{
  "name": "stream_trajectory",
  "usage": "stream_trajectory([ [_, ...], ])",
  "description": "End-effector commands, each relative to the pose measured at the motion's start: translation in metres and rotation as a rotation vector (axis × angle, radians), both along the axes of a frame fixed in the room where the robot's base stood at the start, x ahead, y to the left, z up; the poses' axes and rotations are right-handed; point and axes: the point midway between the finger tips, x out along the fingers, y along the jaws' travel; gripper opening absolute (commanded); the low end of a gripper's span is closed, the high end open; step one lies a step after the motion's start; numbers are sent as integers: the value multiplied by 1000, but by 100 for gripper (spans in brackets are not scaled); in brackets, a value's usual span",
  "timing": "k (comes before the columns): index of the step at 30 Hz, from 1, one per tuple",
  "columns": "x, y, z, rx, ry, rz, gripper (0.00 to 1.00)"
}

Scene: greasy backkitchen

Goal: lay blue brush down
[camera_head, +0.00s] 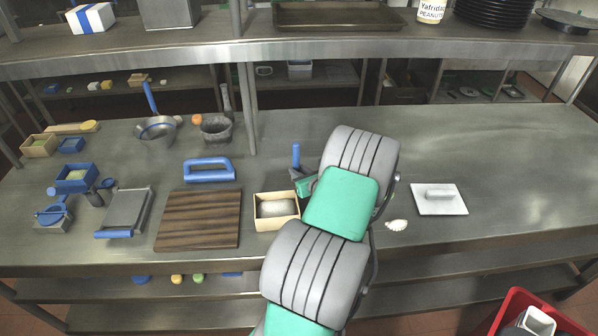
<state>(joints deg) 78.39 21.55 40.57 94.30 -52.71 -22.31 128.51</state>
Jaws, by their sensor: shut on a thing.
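My gripper (304,185) is mostly hidden behind my own arm; a green part of it shows over the table, just past the small wooden box. It is shut on the blue brush (296,158), whose blue handle stands up nearly upright beside the green part. The lower end of the brush is hidden, so I cannot tell whether it touches the steel table (500,160).
A wooden box (260,221) holding a pale rounded thing stands left of my arm, next to a dark cutting board (170,235). A blue-handled tool (209,169) lies behind the board. A shell (397,225) and white slab (424,205) lie right. The far right is clear.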

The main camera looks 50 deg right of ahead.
Motion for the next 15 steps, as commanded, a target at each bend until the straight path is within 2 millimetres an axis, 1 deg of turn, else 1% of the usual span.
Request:
stream_trajectory([
  [1,0,0,-1,0,0,0,24],
  [8,0,0,0,0,0,0,43],
  [15,0,0,1,0,0,0,44],
])
